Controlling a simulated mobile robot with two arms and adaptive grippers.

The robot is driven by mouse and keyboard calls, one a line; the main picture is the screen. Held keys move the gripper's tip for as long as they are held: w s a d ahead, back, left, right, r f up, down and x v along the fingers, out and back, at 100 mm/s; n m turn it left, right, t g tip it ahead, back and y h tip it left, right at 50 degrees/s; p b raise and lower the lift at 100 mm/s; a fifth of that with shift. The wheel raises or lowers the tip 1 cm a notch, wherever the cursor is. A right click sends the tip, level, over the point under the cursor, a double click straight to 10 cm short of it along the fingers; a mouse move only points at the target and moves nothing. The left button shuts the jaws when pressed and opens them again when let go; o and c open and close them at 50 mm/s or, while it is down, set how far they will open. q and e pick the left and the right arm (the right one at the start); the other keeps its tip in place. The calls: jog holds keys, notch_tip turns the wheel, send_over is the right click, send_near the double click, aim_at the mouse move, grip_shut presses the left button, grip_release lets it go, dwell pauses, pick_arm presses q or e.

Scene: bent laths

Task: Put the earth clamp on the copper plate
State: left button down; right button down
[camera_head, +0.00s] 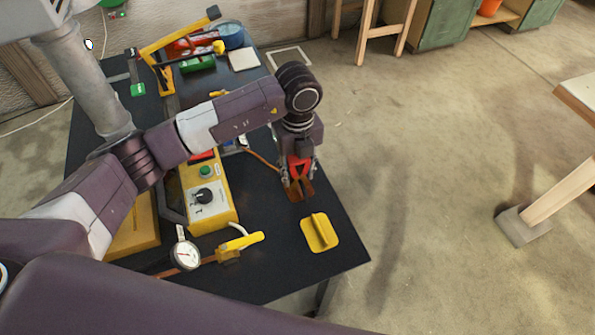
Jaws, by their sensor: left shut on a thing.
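My left gripper (298,180) points down over the right side of the black table. It is shut on the earth clamp (300,168), which has a red body and copper-brown jaws that point down. Whether the jaws touch the table top or hang just above it, I cannot tell. A copper-brown strip (187,270) lies near the table's front edge, partly behind a dial gauge; I cannot tell for sure whether it is the copper plate. My right gripper is not in view.
A yellow plate with a raised rib (319,233) lies near the table's front right corner. A yellow control box (207,198), a dial gauge (185,254) and a yellow-handled tool (241,246) stand or lie left of the clamp. An orange-brown cable (262,158) runs beside the gripper.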

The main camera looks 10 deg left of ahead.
pick_arm(q)
jog(key=c, duration=1.2)
grip_release()
jog(key=shift+c, duration=0.2)
notch_tip(320, 180, up, 12)
jog(key=shift+f, duration=0.1)
